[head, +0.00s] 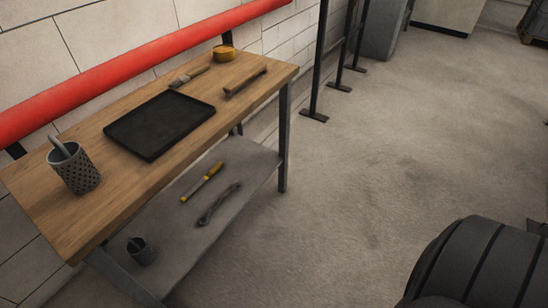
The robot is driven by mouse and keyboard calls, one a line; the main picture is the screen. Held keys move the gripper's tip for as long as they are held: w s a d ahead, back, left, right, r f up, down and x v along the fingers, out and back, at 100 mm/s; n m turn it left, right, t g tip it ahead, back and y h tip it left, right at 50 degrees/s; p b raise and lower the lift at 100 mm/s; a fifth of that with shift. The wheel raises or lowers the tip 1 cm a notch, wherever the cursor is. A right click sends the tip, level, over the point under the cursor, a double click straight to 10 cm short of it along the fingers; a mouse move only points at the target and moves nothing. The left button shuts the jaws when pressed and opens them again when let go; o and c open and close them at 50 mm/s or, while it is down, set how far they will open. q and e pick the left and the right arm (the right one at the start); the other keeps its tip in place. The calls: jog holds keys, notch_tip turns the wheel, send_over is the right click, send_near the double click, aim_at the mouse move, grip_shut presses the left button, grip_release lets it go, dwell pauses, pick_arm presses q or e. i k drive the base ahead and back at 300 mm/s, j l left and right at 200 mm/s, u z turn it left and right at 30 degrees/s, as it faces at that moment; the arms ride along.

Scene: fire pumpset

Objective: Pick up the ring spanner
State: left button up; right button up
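A dark grey, slightly curved tool with thickened ends (218,204) lies flat on the lower shelf of the workbench, and it looks like the ring spanner. It is small in the head view, so its ring ends do not show clearly. The grey lower shelf (240,170) sits under the wooden bench top (125,182). Neither of my grippers is in view.
A yellow-handled screwdriver (203,182) lies beside the tool, and a dark cup (140,251) stands nearer on the shelf. The bench top holds a black tray (160,124) and a mesh holder (75,170). Open floor (380,170) lies right of the bench; a dark ribbed object (475,268) is lower right.

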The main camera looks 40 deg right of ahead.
aim_at(236, 184)
jog(key=z, duration=0.7)
jog(key=i+l+u, duration=0.2)
jog(key=i+u, duration=0.2)
jog(key=i, duration=0.15)
jog(key=i+l+u, duration=0.35)
jog(key=i, duration=0.15)
jog(key=i+l+u, duration=0.4)
jog(key=i+l, duration=0.05)
jog(key=l, duration=0.05)
